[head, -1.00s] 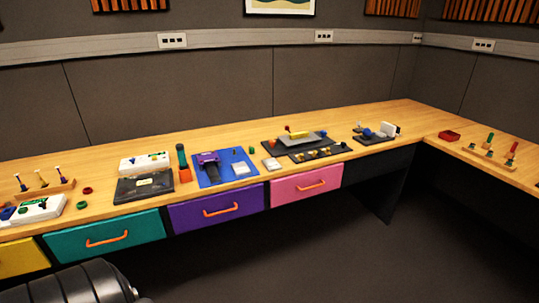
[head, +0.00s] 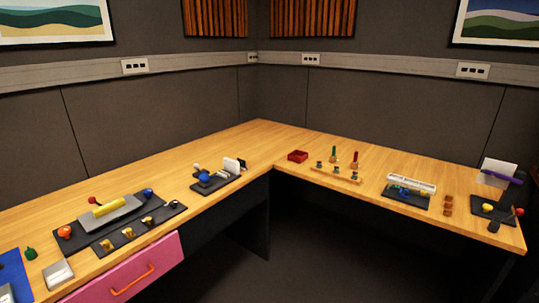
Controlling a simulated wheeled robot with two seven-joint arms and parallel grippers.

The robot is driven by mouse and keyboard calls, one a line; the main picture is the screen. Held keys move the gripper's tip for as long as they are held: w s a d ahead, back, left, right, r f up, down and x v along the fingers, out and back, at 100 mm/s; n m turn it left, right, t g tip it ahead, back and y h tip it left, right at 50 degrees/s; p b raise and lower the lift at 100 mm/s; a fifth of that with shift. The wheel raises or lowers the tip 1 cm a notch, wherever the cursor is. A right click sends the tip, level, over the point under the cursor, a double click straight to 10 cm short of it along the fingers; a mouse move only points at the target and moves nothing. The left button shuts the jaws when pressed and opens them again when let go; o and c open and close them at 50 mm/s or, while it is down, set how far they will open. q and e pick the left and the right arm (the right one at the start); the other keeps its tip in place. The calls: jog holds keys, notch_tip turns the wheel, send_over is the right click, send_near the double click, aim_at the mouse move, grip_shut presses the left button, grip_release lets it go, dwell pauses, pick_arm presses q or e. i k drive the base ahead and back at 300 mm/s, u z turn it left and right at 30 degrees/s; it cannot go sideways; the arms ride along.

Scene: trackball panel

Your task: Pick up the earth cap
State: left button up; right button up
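I cannot tell for sure which thing is the earth cap. A small dark panel with a blue ball (head: 205,179) stands near the inner corner of the bench, with a white upright piece (head: 231,164) at its back. On the right bench, a dark pad holds a small blue item (head: 403,190) in front of a pale strip. A small green piece (head: 30,253) stands at the lower left beside a blue mat. The details are too small to read. Neither of my grippers is in view.
The L-shaped wooden bench (head: 262,140) has bare wood around its corner. A grey block with a yellow handle (head: 108,206) stands at left. A red tray (head: 298,156) and a wooden rack (head: 336,174) stand on the right bench. A pink drawer (head: 130,275) is below left.

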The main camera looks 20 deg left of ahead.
aim_at(31, 254)
jog(key=u, duration=0.05)
jog(key=i, duration=1.8)
jog(key=u, duration=0.75)
jog(key=i, duration=0.85)
jog(key=u, duration=1.7)
jog(key=i, duration=0.75)
jog(key=u, duration=0.6)
